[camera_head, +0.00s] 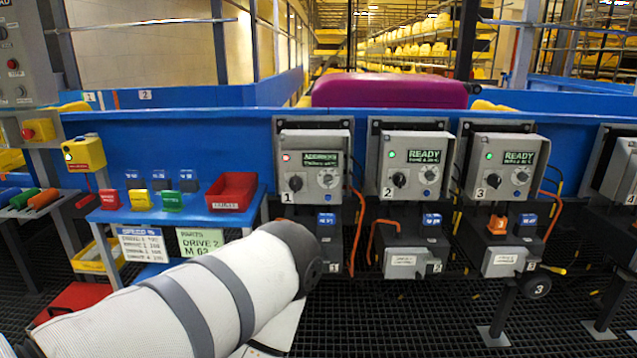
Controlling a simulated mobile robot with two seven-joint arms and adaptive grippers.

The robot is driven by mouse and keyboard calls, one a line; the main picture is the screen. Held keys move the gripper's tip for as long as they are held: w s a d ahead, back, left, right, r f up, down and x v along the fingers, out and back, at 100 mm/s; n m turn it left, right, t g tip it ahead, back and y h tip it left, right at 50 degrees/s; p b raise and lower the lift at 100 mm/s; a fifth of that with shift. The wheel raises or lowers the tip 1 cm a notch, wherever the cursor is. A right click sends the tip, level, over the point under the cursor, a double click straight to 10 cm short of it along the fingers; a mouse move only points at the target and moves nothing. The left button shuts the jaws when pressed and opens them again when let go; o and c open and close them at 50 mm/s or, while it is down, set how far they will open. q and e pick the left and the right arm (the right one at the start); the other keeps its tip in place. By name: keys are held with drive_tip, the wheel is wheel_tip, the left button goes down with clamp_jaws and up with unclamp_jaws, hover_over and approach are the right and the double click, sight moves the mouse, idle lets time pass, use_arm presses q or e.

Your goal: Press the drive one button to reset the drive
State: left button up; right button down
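The drive one box (313,165) is a grey panel marked 1 on the blue conveyor side. It has a red light (285,157), a green display, a black knob (295,183) and a round white dial (328,178). Neither gripper shows.
Drive two (413,163) and drive three (503,165) boxes stand to the right with green lights and READY displays. A magenta case (389,91) lies on the conveyor. Orange cables hang beside the boxes.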

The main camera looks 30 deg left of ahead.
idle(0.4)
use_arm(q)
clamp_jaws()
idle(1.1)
